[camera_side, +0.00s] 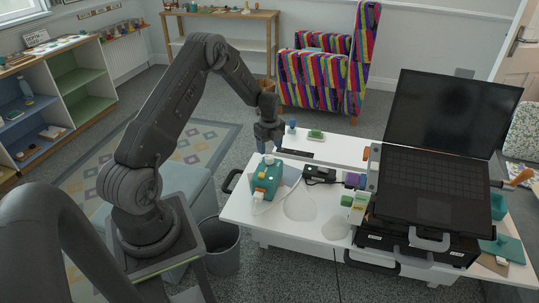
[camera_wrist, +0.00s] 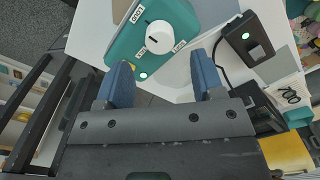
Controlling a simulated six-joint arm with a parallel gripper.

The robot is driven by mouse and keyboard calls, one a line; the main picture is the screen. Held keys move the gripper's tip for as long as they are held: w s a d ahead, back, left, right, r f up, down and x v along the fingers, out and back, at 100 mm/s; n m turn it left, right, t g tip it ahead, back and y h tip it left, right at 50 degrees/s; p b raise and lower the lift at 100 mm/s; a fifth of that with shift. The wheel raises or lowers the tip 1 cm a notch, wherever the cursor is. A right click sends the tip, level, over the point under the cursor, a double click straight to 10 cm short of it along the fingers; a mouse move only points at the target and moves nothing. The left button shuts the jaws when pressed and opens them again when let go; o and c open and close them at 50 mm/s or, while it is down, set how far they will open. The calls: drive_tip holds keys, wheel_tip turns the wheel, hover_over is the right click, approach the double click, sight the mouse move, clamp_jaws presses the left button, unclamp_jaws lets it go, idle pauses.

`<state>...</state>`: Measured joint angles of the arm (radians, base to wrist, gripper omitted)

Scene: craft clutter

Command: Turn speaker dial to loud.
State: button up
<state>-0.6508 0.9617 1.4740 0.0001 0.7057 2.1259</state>
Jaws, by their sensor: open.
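The teal speaker (camera_side: 266,179) stands near the left end of the white table; a pale dial shows on its top. In the wrist view the speaker (camera_wrist: 186,18) is at top centre, and its round white dial (camera_wrist: 153,36) has a short dark pointer mark. In the side view my gripper (camera_side: 268,140) hangs above and behind the speaker.
A black box with a lit green button (camera_wrist: 255,45) lies right of the speaker, with a dark cable beside it. A laptop (camera_side: 432,180) on a black case fills the table's right half. A small green item on a tray (camera_side: 316,134) sits at the back.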

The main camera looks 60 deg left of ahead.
sight(270, 157)
wheel_tip(270, 157, up, 8)
drive_tip(key=shift+r, duration=0.25)
drive_tip(key=s+d+r+n+t+y, duration=0.1)
drive_tip(key=s+d+r+n, duration=0.25)
drive_tip(key=d+r, duration=0.65)
drive_tip(key=s+d+r+n+t, duration=0.2)
drive_tip(key=d+r+n, duration=0.3)
drive_tip(key=d+r, duration=0.4)
drive_tip(key=s+d+r+n+t+h, duration=0.1)
drive_tip(key=s+d+r+n+t, duration=0.1)
drive_tip(key=s+d+n, duration=0.6)
drive_tip(key=shift+s+d+r+t, duration=0.15)
drive_tip(key=shift+s+d+r, duration=0.2)
drive_tip(key=shift+s+d, duration=1.45)
drive_tip(key=shift+s+d+r+t, duration=0.15)
drive_tip(key=shift+s+d+r, duration=0.35)
drive_tip(key=shift+s, duration=2.4)
